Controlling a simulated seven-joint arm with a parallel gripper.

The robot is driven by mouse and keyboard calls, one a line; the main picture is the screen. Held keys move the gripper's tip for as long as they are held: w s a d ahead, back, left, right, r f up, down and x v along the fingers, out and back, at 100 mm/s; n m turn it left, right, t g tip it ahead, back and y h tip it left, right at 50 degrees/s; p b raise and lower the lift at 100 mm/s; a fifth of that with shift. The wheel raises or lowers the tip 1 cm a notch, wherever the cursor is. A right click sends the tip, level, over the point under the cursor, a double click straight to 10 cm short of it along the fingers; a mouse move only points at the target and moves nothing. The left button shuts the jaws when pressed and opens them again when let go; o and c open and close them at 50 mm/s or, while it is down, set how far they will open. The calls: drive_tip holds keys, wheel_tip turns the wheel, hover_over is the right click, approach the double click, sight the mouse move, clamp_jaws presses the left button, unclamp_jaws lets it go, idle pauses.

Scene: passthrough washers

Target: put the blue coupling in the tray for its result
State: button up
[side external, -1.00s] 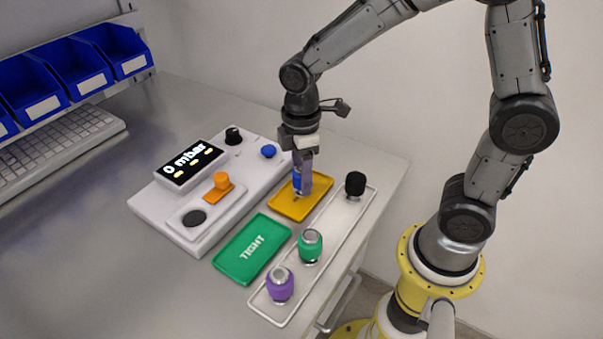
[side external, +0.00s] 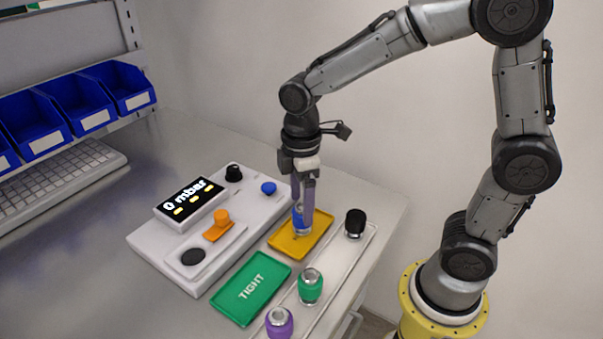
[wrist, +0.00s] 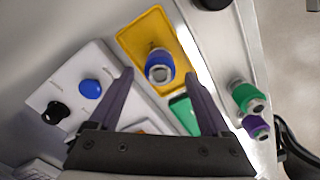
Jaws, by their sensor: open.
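The blue coupling (side external: 299,218) stands upright in the yellow tray (side external: 284,243). In the wrist view the coupling (wrist: 160,68) shows its metal end, with yellow tray floor (wrist: 143,36) around it. My gripper (side external: 302,214) is open over that tray, pointing down. In the wrist view its purple fingers (wrist: 160,82) are spread to either side of the coupling, with a visible gap on both sides. The green tray (side external: 252,288), marked TIGHT, lies beside the yellow one and is empty. Any label on the yellow tray is not readable.
A white test unit (side external: 150,240) stands left of the trays, its display (side external: 190,196) reading 0 mbar. Blue bins (side external: 75,105) are behind.

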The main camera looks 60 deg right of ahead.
sight(301, 206)
wheel_tip(301, 206, up, 8)
drive_tip(key=shift+f, duration=0.15)
drive_tip(key=s+d+m+t, duration=0.2)
drive_tip(key=s+m, duration=0.3)
drive_tip(key=s, duration=0.2)
drive_tip(key=s+d+r+m+t, duration=0.1)
drive_tip(key=s+d+m+t, duration=0.1)
drive_tip(key=s+m, duration=0.3)
drive_tip(key=shift+s+t, duration=0.8)
drive_tip(key=shift+s, duration=0.2)
